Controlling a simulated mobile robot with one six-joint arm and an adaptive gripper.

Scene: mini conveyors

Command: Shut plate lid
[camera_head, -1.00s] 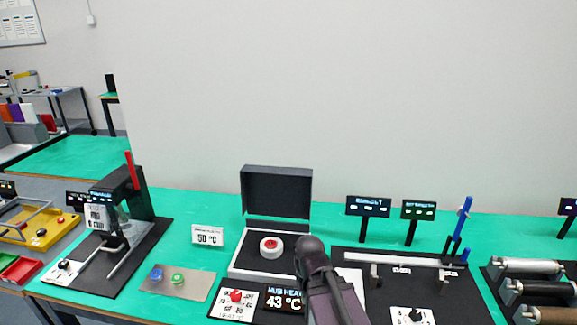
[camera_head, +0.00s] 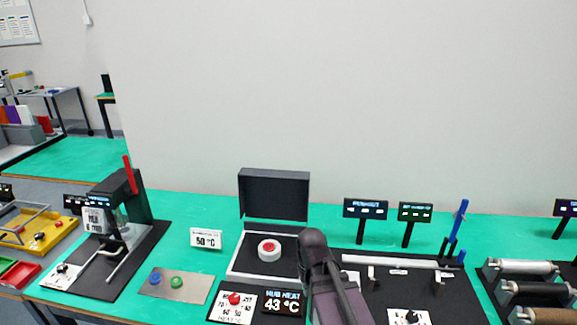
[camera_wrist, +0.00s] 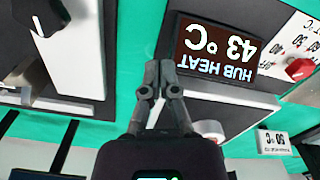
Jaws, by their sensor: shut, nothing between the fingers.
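The dark plate lid (camera_head: 274,193) stands open and upright at the back of the heating plate in the head view. The plate's pale frame (camera_head: 236,274) surrounds a dark surface that bears a white ring with a red centre (camera_head: 269,249). Part of the ring (camera_wrist: 208,130) shows behind my gripper in the wrist view. My gripper (camera_wrist: 158,91) is shut and empty, its fingertips together near the "HUB HEAT 43 °C" display (camera_wrist: 216,49). In the head view my arm hides the plate's right side, and my fingers cannot be seen.
A red knob (camera_head: 235,299) sits on a dial panel in front of the plate. A "50 °C" card (camera_head: 206,238) stands to its left. A board with a white bar (camera_head: 392,260) and a blue lever (camera_head: 456,222) is close on the right. Green table behind the lid is clear.

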